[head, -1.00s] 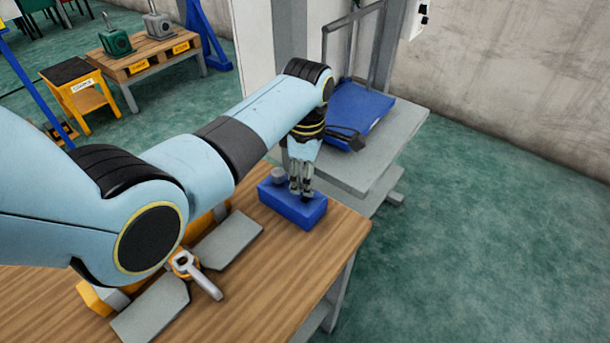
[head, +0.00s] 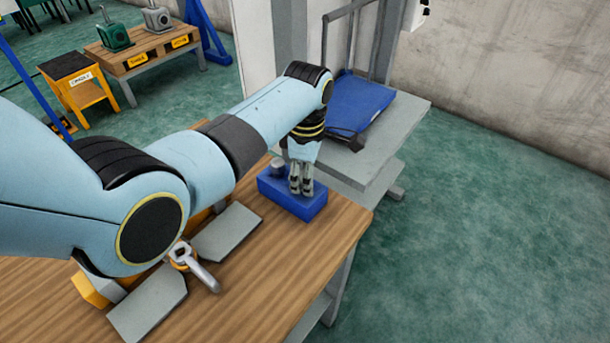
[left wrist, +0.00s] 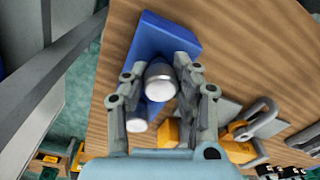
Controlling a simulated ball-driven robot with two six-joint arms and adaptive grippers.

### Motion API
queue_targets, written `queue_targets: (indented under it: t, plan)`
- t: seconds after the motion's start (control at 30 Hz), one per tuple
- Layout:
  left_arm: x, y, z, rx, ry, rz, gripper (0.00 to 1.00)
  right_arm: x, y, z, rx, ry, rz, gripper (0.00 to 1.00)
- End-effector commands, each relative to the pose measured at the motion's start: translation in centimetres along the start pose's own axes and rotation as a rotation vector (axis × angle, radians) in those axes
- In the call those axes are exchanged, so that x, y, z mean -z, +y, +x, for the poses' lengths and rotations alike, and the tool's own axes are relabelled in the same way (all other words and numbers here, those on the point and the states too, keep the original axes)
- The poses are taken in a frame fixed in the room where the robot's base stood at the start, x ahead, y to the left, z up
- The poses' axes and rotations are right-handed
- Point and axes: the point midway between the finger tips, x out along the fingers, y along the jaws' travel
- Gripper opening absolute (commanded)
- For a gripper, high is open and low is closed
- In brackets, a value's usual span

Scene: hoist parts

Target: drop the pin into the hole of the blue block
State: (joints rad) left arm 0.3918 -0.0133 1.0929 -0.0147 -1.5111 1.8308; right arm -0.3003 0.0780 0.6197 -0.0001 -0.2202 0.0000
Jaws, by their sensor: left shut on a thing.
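The blue block (head: 312,212) lies near the far right corner of the wooden table. It also shows in the left wrist view (left wrist: 180,38). My left gripper (head: 301,188) points down over the block. In the left wrist view its two fingers are shut on the grey pin (left wrist: 161,82), whose bright round end faces the camera. The fingers and pin hide the hole, so I cannot tell how far the pin is in it. A second grey cylinder (head: 277,167) stands at the block's left end, beside the gripper; it also shows in the left wrist view (left wrist: 138,124). My right gripper is not in view.
Grey plates (head: 226,232), a grey shackle (head: 196,268) and orange parts (head: 90,290) lie on the table (head: 275,270) left of the block. A grey stand with a blue platform (head: 358,112) stands behind. The table's right front is clear.

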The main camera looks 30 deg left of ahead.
Motion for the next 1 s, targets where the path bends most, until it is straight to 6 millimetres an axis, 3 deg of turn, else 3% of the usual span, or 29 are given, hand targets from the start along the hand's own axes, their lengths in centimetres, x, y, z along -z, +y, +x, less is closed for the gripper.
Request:
queue_targets:
  t: [0.4,0.43,0.6,0.87,1.0]
  plan:
    - [0.0,0.1,0.2,-0.001,0.0,0.0,0.0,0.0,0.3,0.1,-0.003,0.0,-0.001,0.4]
    - [0.0,0.1,0.2,-0.001,0.0,0.0,0.31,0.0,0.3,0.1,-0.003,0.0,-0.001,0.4]
    - [0.0,0.1,0.2,-0.001,0.0,0.0,0.53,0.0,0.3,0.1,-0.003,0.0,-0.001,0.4]
    - [0.0,0.0,0.3,0.0,0.0,0.0,0.54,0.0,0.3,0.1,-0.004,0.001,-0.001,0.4]
    - [0.0,0.1,-0.8,-0.003,-0.001,0.0,0.54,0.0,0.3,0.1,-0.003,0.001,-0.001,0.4]
